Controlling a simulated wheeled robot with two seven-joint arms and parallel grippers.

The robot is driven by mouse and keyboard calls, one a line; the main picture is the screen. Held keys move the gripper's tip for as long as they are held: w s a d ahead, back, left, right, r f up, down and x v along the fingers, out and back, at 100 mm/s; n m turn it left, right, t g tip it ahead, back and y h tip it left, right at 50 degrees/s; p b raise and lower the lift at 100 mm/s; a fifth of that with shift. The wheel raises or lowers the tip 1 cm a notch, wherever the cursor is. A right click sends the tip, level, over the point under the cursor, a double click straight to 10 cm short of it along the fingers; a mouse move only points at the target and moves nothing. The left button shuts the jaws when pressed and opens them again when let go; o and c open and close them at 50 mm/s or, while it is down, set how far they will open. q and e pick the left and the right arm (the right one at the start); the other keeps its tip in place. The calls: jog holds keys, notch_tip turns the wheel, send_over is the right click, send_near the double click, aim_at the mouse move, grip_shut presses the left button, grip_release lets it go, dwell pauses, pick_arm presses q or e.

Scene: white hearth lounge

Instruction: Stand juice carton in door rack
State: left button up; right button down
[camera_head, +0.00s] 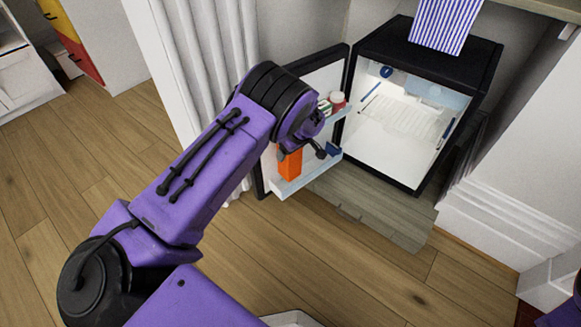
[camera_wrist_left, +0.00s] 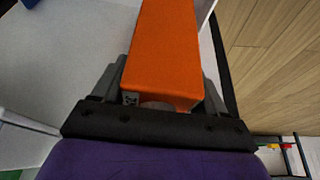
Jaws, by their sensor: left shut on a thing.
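The orange juice carton (camera_head: 290,165) is at the open fridge door, with its lower end at the lower door rack (camera_head: 304,176). I cannot tell whether it rests on the rack's floor. My left gripper (camera_wrist_left: 160,82) is shut on the carton (camera_wrist_left: 163,50), with one grey finger on each side in the left wrist view. In the head view the left wrist hides most of that gripper and the carton's top. A dark blue item (camera_head: 333,150) sits at the right end of the lower rack. My right gripper is out of view.
The small black fridge (camera_head: 430,62) stands open, with a striped blue and white thing (camera_head: 445,22) on top. An upper door rack (camera_head: 337,114) holds a red-lidded jar (camera_head: 338,101) and other small items close to my left wrist. A white curtain (camera_head: 185,60) hangs left of the door.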

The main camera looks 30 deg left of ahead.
pick_arm(q)
notch_tip(320, 180, down, 6)
jog(key=b, duration=0.4)
jog(key=shift+r, duration=0.3)
jog(key=o, duration=1.6)
jog(key=shift+f, duration=0.15)
